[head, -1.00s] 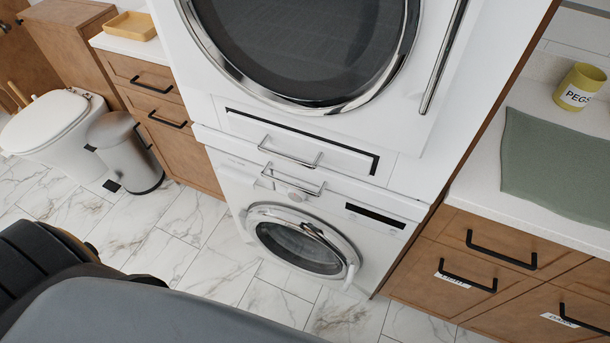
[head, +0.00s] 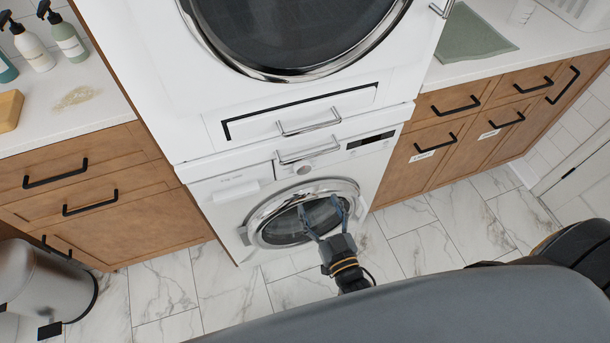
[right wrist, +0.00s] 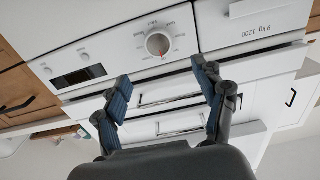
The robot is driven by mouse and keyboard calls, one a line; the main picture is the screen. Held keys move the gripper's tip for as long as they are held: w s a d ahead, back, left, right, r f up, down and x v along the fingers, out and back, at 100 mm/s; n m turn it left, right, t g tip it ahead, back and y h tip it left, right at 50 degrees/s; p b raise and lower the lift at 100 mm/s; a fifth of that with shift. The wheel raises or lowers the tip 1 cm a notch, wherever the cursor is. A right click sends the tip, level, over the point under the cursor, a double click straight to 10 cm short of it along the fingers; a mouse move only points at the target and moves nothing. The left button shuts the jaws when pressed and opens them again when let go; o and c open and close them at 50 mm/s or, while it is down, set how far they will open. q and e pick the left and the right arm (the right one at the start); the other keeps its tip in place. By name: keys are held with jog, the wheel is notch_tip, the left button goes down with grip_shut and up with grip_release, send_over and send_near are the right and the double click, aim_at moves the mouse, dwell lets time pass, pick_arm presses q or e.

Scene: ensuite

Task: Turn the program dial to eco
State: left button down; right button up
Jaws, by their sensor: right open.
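The program dial (head: 304,170) is a small round knob on the washing machine's (head: 222,215) white control panel, above the round door. It shows larger in the right wrist view (right wrist: 158,43), with a red mark near its lower edge; that view is upside down. The labels around it are too small to read, so I cannot tell which program is eco. My right gripper (head: 321,208) is open and empty, in front of the washer door and below the dial. In the right wrist view its fingers (right wrist: 160,75) point toward the panel, apart from the dial. My left gripper is out of view.
The dryer (head: 190,125) stands above, with a drawer handle (head: 309,122) and a lower handle (head: 308,150) close over the dial. A dark display (head: 370,140) is right of the dial. Wooden cabinets flank the machine. A metal bin (head: 45,285) stands at left. The marble floor is clear in front.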

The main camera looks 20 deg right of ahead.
aim_at(304, 170)
jog(key=w+b, duration=0.3)
jog(key=w, duration=0.6)
jog(key=shift+w+f, duration=0.15)
jog(key=shift+w, duration=0.55)
jog(key=c, duration=1.2)
jog(key=shift+o, duration=0.2)
